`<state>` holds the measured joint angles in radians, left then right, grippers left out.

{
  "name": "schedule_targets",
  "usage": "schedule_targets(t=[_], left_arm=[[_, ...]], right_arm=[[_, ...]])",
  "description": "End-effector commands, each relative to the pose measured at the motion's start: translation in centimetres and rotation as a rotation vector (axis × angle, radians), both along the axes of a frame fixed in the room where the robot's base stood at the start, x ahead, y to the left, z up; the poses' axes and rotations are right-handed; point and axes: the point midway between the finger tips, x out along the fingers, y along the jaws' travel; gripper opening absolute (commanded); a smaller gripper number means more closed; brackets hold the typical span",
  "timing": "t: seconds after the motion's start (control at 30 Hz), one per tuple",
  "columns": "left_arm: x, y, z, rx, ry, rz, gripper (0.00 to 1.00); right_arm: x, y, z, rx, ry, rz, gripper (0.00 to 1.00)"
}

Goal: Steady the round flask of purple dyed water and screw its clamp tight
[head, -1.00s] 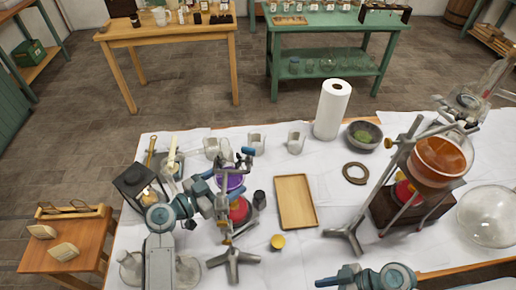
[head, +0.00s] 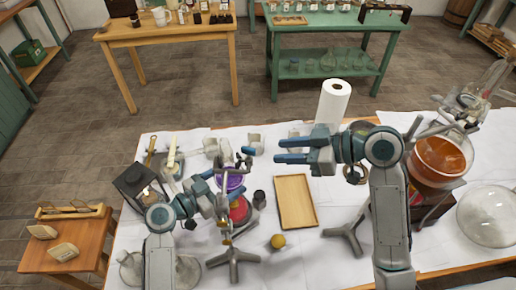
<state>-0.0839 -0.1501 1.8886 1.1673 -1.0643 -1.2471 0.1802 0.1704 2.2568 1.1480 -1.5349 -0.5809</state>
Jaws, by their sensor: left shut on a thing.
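The round flask of purple dyed water (head: 234,183) is held on a grey metal stand (head: 234,258) at the left of the white-covered table. Its clamp (head: 247,151) shows a blue knob near the top of the stand; the stand rod and my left gripper partly hide the flask. My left gripper (head: 218,190) is at the flask's left side, shut on it as far as I can see; its fingertips are partly hidden. My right gripper (head: 290,150) is open and empty, above the table to the right of the flask, fingers pointing left.
A wooden tray (head: 296,203) and a yellow round object (head: 278,241) lie right of the stand. A paper towel roll (head: 332,105) stands behind my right gripper.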

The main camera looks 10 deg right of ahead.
Motion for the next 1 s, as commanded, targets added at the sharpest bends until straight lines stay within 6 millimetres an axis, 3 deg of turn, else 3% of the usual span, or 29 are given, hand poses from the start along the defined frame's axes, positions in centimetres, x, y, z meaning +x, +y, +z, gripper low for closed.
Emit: schedule_targets(t=[0.17,0.7,1.0], left_arm=[[0.0,0.0,0.0,0.000,0.000,0.001,0.59],[0.0,0.0,0.0,0.000,0.000,0.001,0.59],[0.0,0.0,0.0,0.001,-0.001,0.001,0.59]], right_arm=[[0.4,0.6,0.4,0.003,-0.009,0.001,0.33],[2.4,5.4,-1.8,0.005,-0.006,-0.001,0.33],[2.9,6.4,-2.3,0.000,-0.008,0.001,0.33]])
